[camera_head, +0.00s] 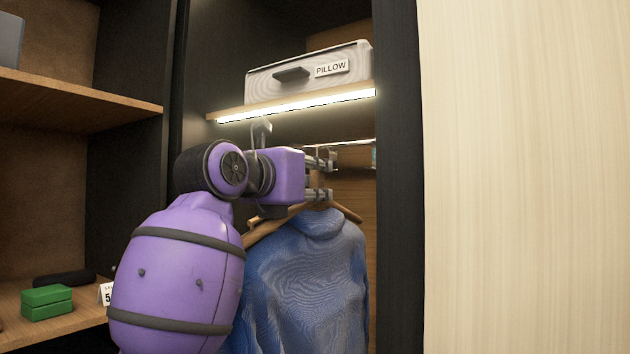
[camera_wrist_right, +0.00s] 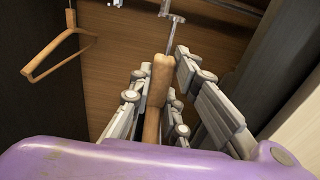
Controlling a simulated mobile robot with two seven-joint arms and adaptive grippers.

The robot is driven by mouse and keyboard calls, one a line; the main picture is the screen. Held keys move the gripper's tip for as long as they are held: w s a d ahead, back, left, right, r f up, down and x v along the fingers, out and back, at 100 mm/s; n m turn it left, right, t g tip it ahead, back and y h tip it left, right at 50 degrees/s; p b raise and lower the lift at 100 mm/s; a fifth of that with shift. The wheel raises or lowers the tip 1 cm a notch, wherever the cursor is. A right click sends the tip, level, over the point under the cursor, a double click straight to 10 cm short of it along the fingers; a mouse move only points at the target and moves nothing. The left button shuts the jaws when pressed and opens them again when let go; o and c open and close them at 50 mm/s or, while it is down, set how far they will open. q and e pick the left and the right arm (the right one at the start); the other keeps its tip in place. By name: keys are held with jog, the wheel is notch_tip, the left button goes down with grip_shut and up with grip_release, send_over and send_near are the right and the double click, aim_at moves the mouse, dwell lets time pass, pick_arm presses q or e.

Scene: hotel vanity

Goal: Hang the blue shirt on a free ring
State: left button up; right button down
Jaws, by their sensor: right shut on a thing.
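The blue shirt (camera_head: 310,275) hangs upright on a wooden hanger (camera_head: 347,211) inside the closet bay, below the lit shelf. My right gripper (camera_head: 325,178) is shut on the hanger near its top, above the shirt collar. In the right wrist view the hanger's wood (camera_wrist_right: 156,100) runs between the fingers of my right gripper (camera_wrist_right: 160,75). The hanger's metal stem points up toward a metal fitting (camera_wrist_right: 172,17) at the rail. I cannot tell whether it is engaged there. The shirt is out of the wrist view. My left gripper is out of view.
An empty wooden hanger (camera_wrist_right: 60,52) hangs to the left in the wrist view. The shelf (camera_head: 290,104) above bears a box labelled PILLOW (camera_head: 310,72). A dark upright panel (camera_head: 398,180) bounds the bay on the right. Green boxes (camera_head: 47,302) sit on the left shelf.

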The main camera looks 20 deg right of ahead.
jog(key=shift+r, duration=0.1)
send_over(294, 213)
jog(key=shift+w, duration=0.15)
dwell(1.2)
